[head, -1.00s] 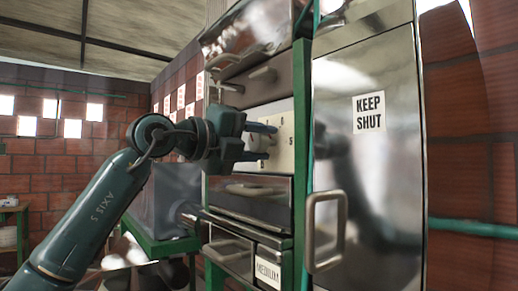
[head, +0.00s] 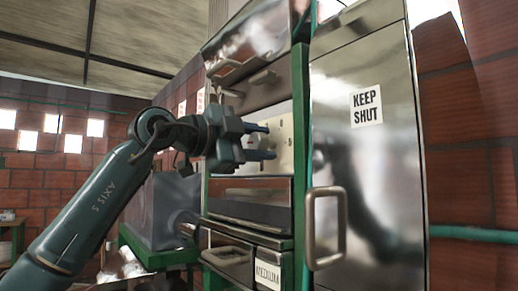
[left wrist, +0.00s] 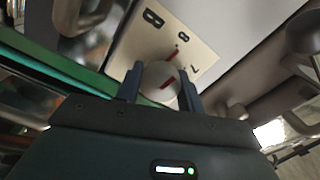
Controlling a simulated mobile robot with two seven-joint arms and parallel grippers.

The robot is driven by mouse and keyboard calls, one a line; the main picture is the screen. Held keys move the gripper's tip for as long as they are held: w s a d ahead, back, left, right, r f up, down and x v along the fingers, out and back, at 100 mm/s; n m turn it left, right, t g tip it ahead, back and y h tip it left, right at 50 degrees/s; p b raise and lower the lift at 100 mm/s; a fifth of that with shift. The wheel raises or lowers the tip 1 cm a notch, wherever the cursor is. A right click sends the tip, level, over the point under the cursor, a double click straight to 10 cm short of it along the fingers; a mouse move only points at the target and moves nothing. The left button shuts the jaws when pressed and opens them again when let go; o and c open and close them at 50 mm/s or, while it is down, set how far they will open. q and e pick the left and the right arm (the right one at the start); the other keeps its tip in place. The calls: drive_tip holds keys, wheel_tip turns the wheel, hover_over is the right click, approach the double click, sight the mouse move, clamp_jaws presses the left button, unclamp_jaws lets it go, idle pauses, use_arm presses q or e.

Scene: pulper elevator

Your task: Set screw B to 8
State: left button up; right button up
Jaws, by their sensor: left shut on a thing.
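A small red tick sits on the plate near the 8. My left gripper (left wrist: 161,86) is shut on the knob, one finger on each side. In the head view, my left gripper (head: 268,142) is at the plate (head: 286,134) and hides the knob. My right gripper is not in view.
Metal drawers lie above and below. A grey box (head: 165,210) stands on a green stand at left.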

use_arm(q)
drive_tip(key=shift+n, duration=0.6)
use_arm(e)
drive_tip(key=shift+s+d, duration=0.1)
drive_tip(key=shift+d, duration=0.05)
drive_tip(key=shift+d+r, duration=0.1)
use_arm(q)
drive_tip(key=o, duration=1)
drive_tip(key=shift+s+a+b, duration=0.1)
drive_tip(key=shift+a+b, duration=0.15)
drive_tip(key=shift+b, duration=0.1)
drive_tip(key=shift+b+v, duration=1.35)
drive_tip(key=shift+v, duration=5)
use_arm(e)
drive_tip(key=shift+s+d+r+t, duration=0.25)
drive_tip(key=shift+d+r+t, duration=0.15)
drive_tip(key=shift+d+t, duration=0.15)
